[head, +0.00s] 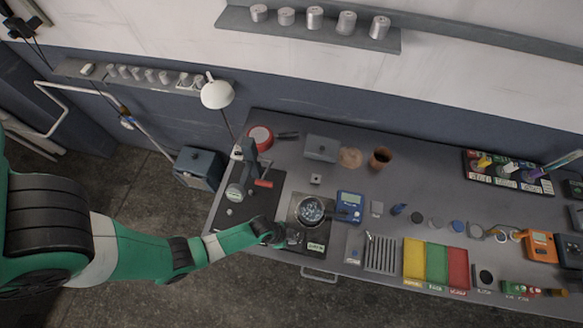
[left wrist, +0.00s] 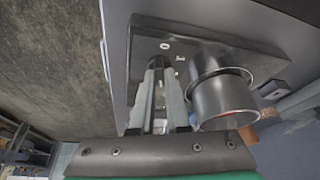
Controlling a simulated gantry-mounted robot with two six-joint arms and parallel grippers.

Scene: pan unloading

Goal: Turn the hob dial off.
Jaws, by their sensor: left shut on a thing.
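The hob shows in the left wrist view as a dark flat slab (left wrist: 148,38), and in the head view (head: 292,246) near the bench's front edge. A steel pan (head: 311,209) stands on it; it is also large at the right of the left wrist view (left wrist: 228,103). The hob dial (left wrist: 157,62) is a dark round knob on the hob, mostly hidden by my fingertips. My left gripper (left wrist: 161,75) is shut on the dial, left of the pan. It also shows in the head view (head: 279,236). My right gripper is not in view.
A blue meter (head: 349,206) stands right of the pan. A dark board with a stand (head: 247,165) lies behind my left forearm. Yellow, green and red trays (head: 437,262) sit farther right. A lamp (head: 217,94) rises at the back left.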

